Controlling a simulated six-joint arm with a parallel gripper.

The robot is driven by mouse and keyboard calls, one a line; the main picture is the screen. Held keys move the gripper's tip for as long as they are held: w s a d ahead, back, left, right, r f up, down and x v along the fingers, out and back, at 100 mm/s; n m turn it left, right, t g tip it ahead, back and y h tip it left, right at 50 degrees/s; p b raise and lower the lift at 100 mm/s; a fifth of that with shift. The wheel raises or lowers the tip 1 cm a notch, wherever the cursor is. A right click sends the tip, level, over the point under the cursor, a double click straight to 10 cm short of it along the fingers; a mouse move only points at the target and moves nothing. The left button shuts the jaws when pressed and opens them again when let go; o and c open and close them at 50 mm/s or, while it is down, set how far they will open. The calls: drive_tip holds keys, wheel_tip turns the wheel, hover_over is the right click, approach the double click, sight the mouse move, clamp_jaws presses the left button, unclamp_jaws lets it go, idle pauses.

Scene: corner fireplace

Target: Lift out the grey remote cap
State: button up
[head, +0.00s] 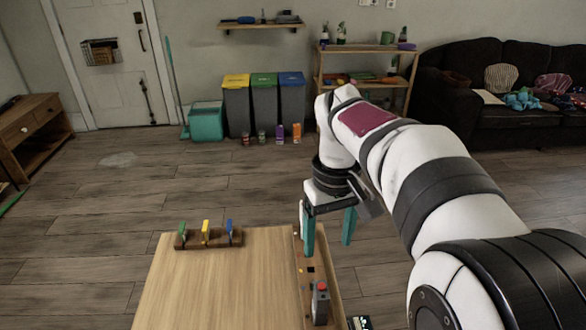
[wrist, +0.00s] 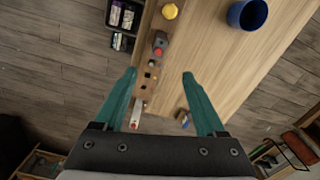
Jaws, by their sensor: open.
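A small grey piece with a red top (head: 320,303) stands on the narrow wooden strip along the table's right edge. It also shows in the wrist view (wrist: 160,42), beyond my fingertips. It may be the grey remote cap, but I cannot tell for sure. My gripper (head: 328,248) is open and empty, with its teal fingers pointing down above the far part of the strip. In the wrist view my gripper (wrist: 159,74) has small dark squares of the strip (wrist: 140,90) between its fingers. The fingers do not touch the grey piece.
A wooden rack with green, yellow and blue pieces (head: 206,237) stands at the table's far left. The tabletop (head: 225,285) is mostly bare.

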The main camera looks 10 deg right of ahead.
sight(322, 286)
drive_tip(key=f, duration=1.5)
drive_tip(key=shift+w+f, duration=0.3)
clamp_jaws()
